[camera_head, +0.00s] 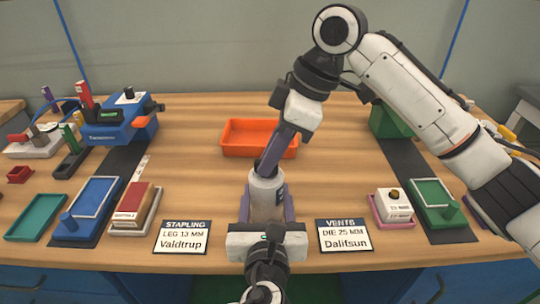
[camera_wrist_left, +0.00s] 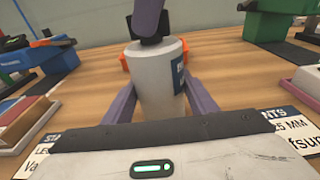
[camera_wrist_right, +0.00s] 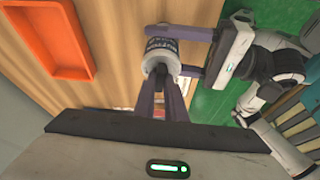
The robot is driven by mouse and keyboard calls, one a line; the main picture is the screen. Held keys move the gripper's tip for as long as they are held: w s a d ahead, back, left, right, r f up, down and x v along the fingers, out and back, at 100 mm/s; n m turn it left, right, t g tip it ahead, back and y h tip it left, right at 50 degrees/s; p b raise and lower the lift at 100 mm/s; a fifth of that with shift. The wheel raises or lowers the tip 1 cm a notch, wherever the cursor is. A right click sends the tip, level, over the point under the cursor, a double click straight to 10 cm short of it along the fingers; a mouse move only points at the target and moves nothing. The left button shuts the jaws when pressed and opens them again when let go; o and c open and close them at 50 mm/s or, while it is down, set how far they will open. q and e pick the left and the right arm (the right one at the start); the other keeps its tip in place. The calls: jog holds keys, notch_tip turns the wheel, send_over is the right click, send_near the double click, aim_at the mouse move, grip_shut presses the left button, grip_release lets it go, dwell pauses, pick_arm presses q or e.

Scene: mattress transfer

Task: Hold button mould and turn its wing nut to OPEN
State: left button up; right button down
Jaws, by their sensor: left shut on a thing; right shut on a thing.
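The button mould is a pale grey cylinder (camera_head: 267,196) standing upright at the middle front of the table. My left gripper (camera_head: 267,212) is shut on its body, one purple finger on each side; the body also shows in the left wrist view (camera_wrist_left: 160,85). A dark part on its top, seemingly the wing nut (camera_wrist_left: 149,52), is partly hidden. My right gripper (camera_head: 268,163) comes down from above and is shut on that top part; its fingers also show in the right wrist view (camera_wrist_right: 162,92). Markings around the mould's top are too small to read.
An orange tray (camera_head: 232,150) lies just behind the mould. Signs reading STAPLING (camera_head: 183,238) and VENTS (camera_head: 344,236) lie at front. A blue machine (camera_head: 125,122) stands left; a green tray (camera_head: 432,192) and pink tray (camera_head: 381,220) lie right.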

pick_arm(q)
jog(key=shift+r, duration=0.1)
pick_arm(e)
jog(key=shift+n+g, duration=0.3)
jog(key=shift+n, duration=0.3)
pick_arm(q)
jog(key=shift+a, duration=0.1)
pick_arm(e)
jog(key=shift+d, duration=0.1)
jog(key=c, duration=1.8)
grip_release()
jog(key=v, duration=1.2)
jog(key=shift+w, duration=0.1)
pick_arm(q)
jog(key=o, duration=1.7)
jog(key=shift+c, duration=0.2)
